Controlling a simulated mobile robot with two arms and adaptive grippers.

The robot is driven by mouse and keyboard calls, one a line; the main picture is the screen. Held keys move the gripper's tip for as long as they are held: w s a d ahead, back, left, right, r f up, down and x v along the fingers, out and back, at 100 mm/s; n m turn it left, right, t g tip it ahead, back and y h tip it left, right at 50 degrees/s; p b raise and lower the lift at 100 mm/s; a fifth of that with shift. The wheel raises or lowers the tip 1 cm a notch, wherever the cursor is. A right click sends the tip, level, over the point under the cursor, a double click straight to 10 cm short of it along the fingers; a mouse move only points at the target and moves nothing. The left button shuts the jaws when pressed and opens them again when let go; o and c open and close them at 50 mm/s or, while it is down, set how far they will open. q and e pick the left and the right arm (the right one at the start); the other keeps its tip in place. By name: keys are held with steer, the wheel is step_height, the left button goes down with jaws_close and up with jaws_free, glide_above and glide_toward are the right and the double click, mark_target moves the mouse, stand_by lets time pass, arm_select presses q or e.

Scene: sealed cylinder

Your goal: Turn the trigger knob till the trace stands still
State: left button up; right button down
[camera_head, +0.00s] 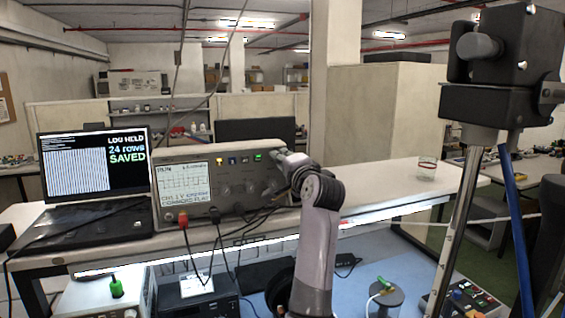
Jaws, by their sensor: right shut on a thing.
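The oscilloscope (229,151) stands on the upper shelf of the bench, left of centre, facing me. Its pale screen (183,183) shows a square-wave trace with text lines above and below. My right gripper (287,164) reaches up from below and is at the right end of the front panel. It is shut on the trigger knob, which its fingers and wrist hide. Other dark knobs show between the screen and the gripper. From one frame I cannot tell whether the trace moves. My left gripper is not in view.
A laptop (93,168) reading "LOG HELD 24 rows SAVED" stands left of the oscilloscope. A clear glass (427,169) stands on the white shelf to the right, which is otherwise mostly clear.

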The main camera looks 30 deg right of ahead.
steer(key=shift+a+f, duration=0.1)
steer(key=shift+f, duration=0.25)
steer(key=c, duration=1.8)
jaws_free()
steer(key=shift+c, duration=0.2)
steer(key=o, duration=0.4)
steer(key=shift+r, duration=0.25)
steer(key=shift+s, duration=0.1)
steer(key=v, duration=1.2)
